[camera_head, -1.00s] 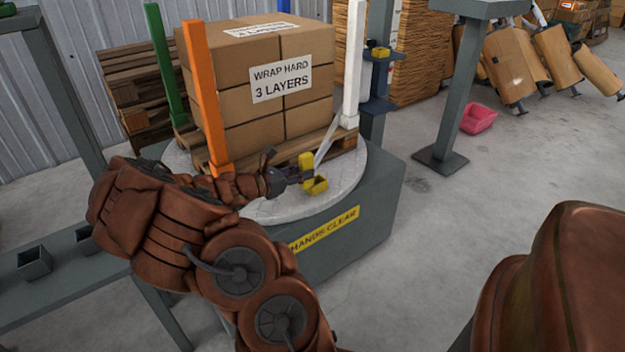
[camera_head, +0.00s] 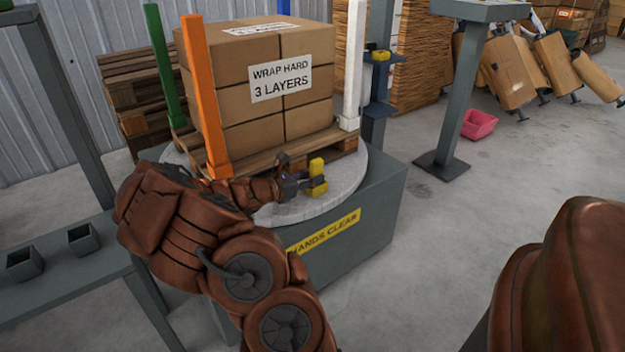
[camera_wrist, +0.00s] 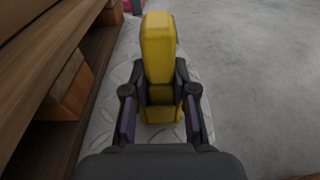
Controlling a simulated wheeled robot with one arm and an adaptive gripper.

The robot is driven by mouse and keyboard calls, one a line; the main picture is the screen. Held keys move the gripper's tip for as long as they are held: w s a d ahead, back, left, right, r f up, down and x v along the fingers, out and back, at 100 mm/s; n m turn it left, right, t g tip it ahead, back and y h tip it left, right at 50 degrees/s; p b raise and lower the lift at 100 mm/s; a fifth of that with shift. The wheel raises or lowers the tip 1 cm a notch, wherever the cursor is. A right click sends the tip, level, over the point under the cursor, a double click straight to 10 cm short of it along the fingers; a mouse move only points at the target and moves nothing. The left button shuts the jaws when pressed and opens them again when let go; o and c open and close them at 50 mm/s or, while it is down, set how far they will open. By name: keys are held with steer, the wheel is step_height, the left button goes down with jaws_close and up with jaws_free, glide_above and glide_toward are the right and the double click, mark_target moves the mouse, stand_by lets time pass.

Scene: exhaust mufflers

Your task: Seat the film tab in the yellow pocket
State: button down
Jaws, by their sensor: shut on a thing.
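The yellow film tab (camera_head: 317,165) stands upright at the near edge of the round turntable, directly above the yellow pocket (camera_head: 320,189). In the wrist view the tab (camera_wrist: 158,45) rises between my fingers, and yellow also shows low between them. The tab's lower end is hidden by my fingers, so I cannot tell how deep it sits in the pocket. My gripper (camera_head: 309,181) is shut on the tab from the left in the head view; its fingers (camera_wrist: 160,95) flank it in the wrist view. No film strip is visible at the tab.
A pallet (camera_head: 262,163) of boxes (camera_head: 262,105) stands on the turntable (camera_head: 345,183), close behind my gripper. An orange post (camera_head: 207,100) and a white post (camera_head: 354,65) rise at its corners. Open floor (camera_head: 415,270) lies to the right.

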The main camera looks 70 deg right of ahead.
steer(key=c, duration=0.9)
jaws_free()
steer(key=shift+c, duration=0.2)
steer(key=shift+w+a+r, duration=0.15)
steer(key=shift+w+a, duration=0.1)
steer(key=shift+a, duration=0.1)
steer(key=p+v, duration=0.4)
steer(key=v, duration=0.7)
steer(key=shift+a, duration=0.1)
